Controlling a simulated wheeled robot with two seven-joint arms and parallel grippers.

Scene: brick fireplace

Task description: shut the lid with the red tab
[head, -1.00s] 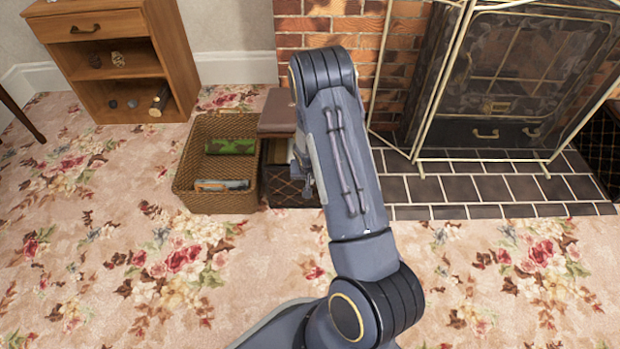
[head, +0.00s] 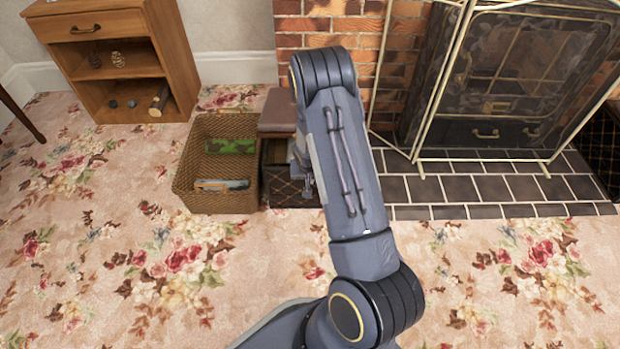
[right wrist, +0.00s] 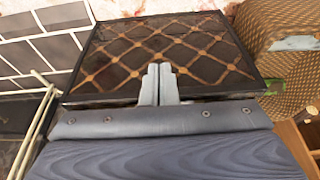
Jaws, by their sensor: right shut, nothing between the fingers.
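A dark box with a brass lattice front (head: 286,188) stands on the carpet beside the wicker basket. A brown lid (head: 277,108) is at its back, above a dark gap, and looks raised; my arm hides its right part. I see no red tab. My right gripper (head: 308,189) is at the box front, mostly hidden behind my forearm. In the right wrist view, the shut, empty fingertips (right wrist: 159,68) overlap the lattice panel (right wrist: 190,45); I cannot tell whether they touch it. My left gripper is out of view.
The wicker basket (head: 183,178) holds a green item (head: 231,147) and a grey-and-orange item (head: 221,185). A brass-framed fire screen (head: 419,100) stands on the dark tiled hearth (head: 440,190). A wooden cabinet (head: 110,18) is at the back left. The front carpet is clear.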

